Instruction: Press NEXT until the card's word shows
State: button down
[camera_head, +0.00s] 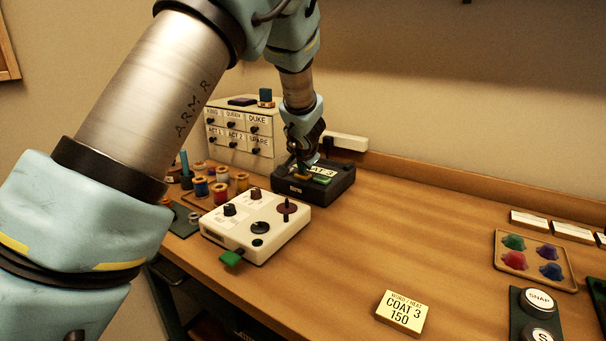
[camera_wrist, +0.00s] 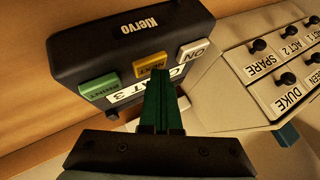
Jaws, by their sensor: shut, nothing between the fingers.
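The card (camera_head: 403,313) lies at the front of the table and reads "WORD / HEAT", "COAT 3" and "150". The black label machine (camera_head: 332,186) stands at the back; it also shows in the wrist view (camera_wrist: 100,42). It has a white ON button (camera_wrist: 194,50), a yellow NEXT button (camera_wrist: 150,66) and a green PRINT button (camera_wrist: 99,87). Its white display (camera_wrist: 128,95) shows "AT 3" in the head view; my fingers partly hide it in the wrist view. My gripper (camera_wrist: 160,72) is shut and empty, its tips at the yellow button. I cannot tell whether they touch it.
A white box with knobs (camera_head: 262,226) stands in front of the machine. Thread spools (camera_head: 221,193) stand left of it. A labelled drawer cabinet (camera_head: 240,130) is behind. A tray of coloured pieces (camera_head: 567,279) and a SNAP button (camera_head: 540,298) are at right. The middle table is clear.

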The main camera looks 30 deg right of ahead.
aim_at(302, 176)
jog(key=shift+r, duration=0.1)
jog(key=shift+r+p, duration=0.65)
jog(key=shift+r, duration=0.1)
notch_tip(302, 176, up, 5)
jog(key=p, duration=0.4)
dwell(1.7)
